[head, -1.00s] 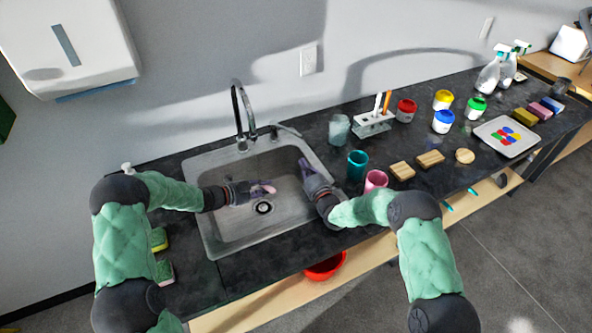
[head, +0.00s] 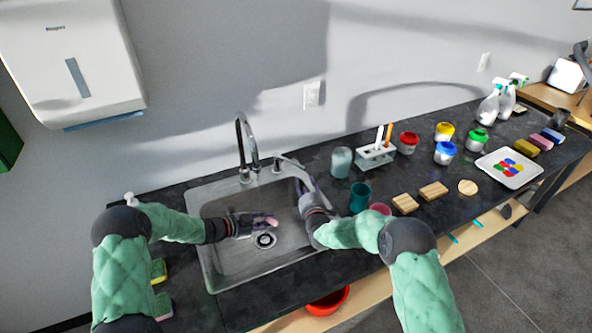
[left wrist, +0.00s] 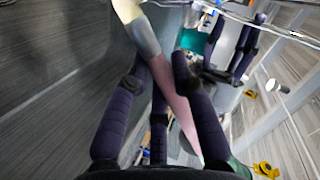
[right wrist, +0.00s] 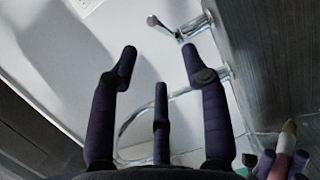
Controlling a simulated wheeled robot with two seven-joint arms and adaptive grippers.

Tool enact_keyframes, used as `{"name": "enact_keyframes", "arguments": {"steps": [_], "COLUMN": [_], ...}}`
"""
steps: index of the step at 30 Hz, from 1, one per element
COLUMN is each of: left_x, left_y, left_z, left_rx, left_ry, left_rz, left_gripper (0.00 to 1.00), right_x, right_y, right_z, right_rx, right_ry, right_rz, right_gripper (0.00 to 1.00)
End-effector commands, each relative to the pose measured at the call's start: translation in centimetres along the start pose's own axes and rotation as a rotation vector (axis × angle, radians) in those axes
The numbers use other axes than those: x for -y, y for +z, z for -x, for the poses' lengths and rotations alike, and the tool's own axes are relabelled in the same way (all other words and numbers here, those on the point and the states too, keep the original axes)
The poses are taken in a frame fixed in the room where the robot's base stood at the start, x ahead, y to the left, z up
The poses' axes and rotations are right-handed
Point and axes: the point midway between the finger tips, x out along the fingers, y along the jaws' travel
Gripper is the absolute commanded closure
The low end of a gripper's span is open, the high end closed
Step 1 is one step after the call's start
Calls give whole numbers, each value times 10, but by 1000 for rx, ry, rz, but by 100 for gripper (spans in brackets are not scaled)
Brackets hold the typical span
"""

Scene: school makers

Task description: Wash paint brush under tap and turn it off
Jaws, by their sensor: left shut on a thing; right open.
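My left gripper (head: 265,221) is shut on a paint brush (head: 272,222) over the steel sink (head: 230,262), near the drain. In the left wrist view the brush (left wrist: 172,92) has a pink handle, a grey ferrule and pale bristles. My right gripper (head: 301,190) is open and empty at the sink's right back side. The tap (head: 240,140) stands behind the sink, with its lever (head: 289,160) to its right, just beyond my right fingertips. The right wrist view shows the lever (right wrist: 165,27) ahead of my open fingers. I cannot make out a water stream.
A grey glass (head: 341,162), teal cup (head: 360,197) and pink cup (head: 380,209) stand close to my right arm. A brush rack (head: 375,157), paint jars and a palette (head: 508,168) stand farther right. Sponges (head: 159,271) lie left of the sink.

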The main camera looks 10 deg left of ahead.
Motion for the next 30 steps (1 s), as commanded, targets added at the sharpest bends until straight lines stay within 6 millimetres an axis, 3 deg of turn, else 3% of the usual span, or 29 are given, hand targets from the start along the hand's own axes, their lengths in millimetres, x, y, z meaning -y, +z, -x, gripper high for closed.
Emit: {"name": "enact_keyframes", "arguments": {"steps": [4, 14, 30], "left_x": [0, 0, 0], "left_y": [0, 0, 0], "left_z": [0, 0, 0], "left_rx": [0, 0, 0], "left_ry": [0, 0, 0], "left_rz": [0, 0, 0], "left_gripper": [94, 94, 94], "right_x": [-12, -17, -9], "right_y": [-7, -12, -4], "right_z": [-3, -8, -75], "right_rx": [60, 110, 111], "right_ry": [-50, -98, -98], "right_rz": [-78, -152, -153], "right_gripper": [53, 53, 53]}}
